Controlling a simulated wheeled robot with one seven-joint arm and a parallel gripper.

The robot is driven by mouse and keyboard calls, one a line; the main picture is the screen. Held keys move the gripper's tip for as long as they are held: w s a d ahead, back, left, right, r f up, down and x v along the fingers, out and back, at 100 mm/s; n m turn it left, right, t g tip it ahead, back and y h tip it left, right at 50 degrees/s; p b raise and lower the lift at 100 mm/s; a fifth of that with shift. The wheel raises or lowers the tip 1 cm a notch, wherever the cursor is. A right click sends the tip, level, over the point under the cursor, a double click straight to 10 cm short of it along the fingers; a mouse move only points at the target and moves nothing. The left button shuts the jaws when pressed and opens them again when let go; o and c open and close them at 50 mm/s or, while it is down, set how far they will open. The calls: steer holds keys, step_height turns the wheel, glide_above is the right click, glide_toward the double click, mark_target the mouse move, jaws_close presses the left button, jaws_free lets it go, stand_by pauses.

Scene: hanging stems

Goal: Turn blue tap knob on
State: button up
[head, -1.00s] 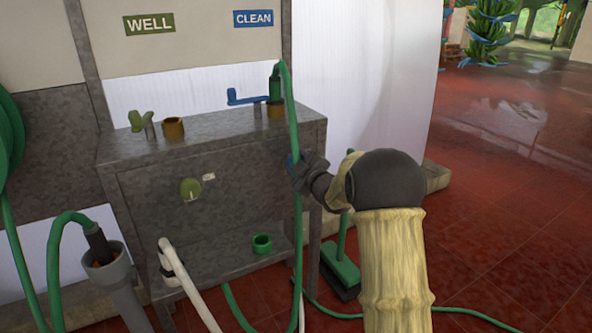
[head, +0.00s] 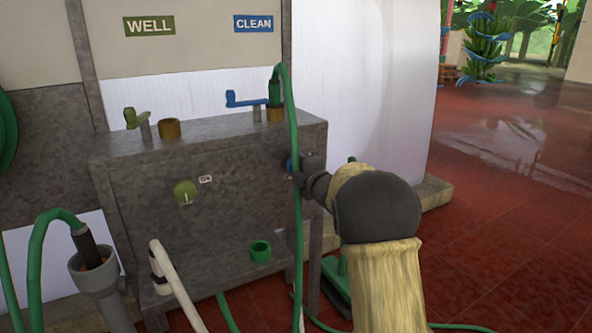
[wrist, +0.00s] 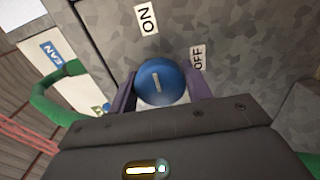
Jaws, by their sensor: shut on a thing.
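The blue tap knob (wrist: 160,82) sits on the grey metal cabinet face, with a short pale line on its front. In the wrist view this line runs nearly upright. The ON label (wrist: 146,18) is above the knob and the OFF label (wrist: 197,60) is to its upper right. My gripper (wrist: 163,94) is shut on the knob, one finger on each side. In the head view my gripper (head: 299,168) is at the cabinet's right end, and only a sliver of blue knob (head: 289,165) shows; the hose and gripper hide most of it.
A green hose (head: 293,110) hangs in front of the cabinet (head: 240,165), close to my gripper. A green knob (head: 185,191) is to the left. A blue lever (head: 242,98) stands on top, under the CLEAN sign (head: 253,23). Red floor to the right is open.

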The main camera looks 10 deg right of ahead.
steer(key=shift+f, duration=0.1)
steer(key=o, duration=1)
steer(key=p+v, duration=0.4)
steer(key=v, duration=1.3)
steer(key=shift+s, duration=0.2)
